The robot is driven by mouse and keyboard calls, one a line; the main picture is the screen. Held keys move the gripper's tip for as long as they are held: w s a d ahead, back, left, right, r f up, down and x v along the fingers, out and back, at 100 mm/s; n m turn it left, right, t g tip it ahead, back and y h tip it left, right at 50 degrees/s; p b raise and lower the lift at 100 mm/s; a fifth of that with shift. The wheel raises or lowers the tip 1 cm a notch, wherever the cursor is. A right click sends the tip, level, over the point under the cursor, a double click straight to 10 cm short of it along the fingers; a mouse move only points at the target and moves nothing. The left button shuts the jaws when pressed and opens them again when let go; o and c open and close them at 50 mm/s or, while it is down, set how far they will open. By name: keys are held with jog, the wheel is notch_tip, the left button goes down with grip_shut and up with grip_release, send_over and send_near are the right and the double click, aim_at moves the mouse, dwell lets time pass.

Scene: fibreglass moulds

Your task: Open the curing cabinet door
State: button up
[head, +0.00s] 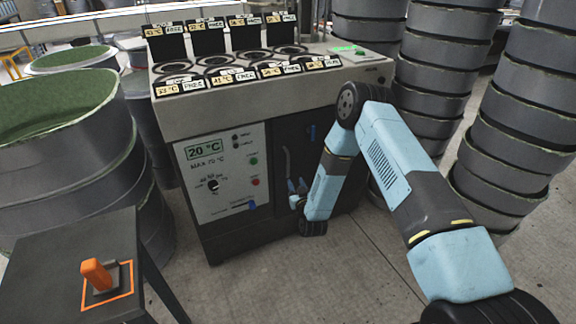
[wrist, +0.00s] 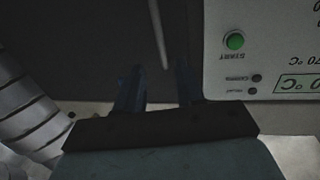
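The curing cabinet (head: 262,115) stands in the middle of the head view. Its dark door (head: 318,133) is on the front, right of the control panel, and looks shut. A slim, light vertical handle (head: 286,163) is near the door's left edge. It also shows in the wrist view (wrist: 158,32), upside down. My gripper (head: 297,187) is low in front of the door, by the handle's lower end. In the wrist view its two dark fingers (wrist: 159,72) are apart, and the handle's end appears between the tips. I cannot tell whether they touch it.
The control panel (head: 222,172) reads 20 °C, with buttons and a dial. Round holders with cards fill the cabinet top. Grey mould stacks (head: 430,75) stand right, green-lined moulds (head: 60,125) left. A dark table (head: 75,250) with an orange-handled switch is front left. The floor before the cabinet is clear.

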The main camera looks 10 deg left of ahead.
aim_at(288, 165)
jog(key=x, duration=1.3)
jog(key=shift+w+a, duration=0.1)
jog(key=shift+w, duration=0.25)
grip_shut()
